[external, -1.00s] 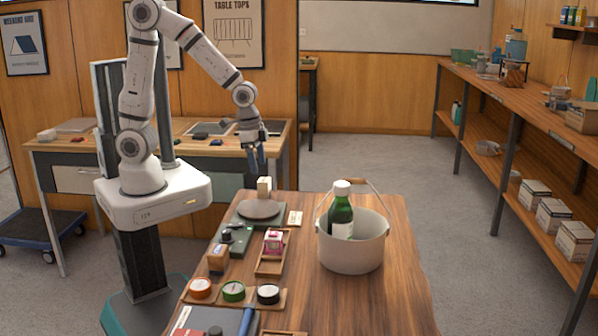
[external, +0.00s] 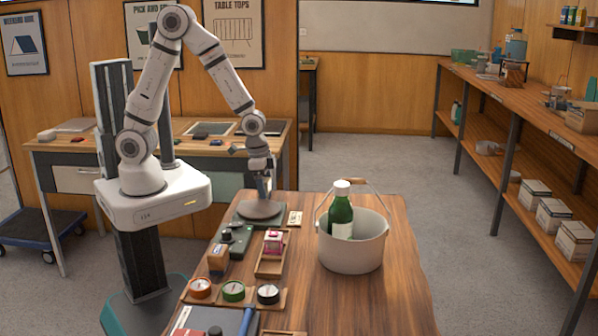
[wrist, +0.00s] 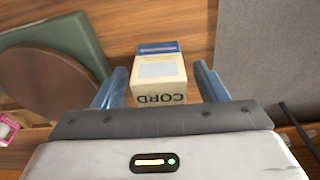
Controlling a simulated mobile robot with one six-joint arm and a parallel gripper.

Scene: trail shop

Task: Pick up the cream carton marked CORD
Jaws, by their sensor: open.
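The cream carton marked CORD (wrist: 160,80) has a blue band and stands on the wooden table, seen in the wrist view between my two blue fingers. My gripper (wrist: 161,84) is open, with one finger to the left of the carton and one to the right. Narrow gaps seem to show on both sides, though contact is hard to judge. In the external view my gripper (external: 263,194) points down at the table's far end, and the carton is largely hidden behind it.
A green-based scale with a round brown plate (external: 259,210) is close beside the carton. A pink item (external: 273,241) sits in a wooden tray. A pale bucket (external: 352,252) holding a green bottle (external: 341,216) stands to the right. The table's front right is clear.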

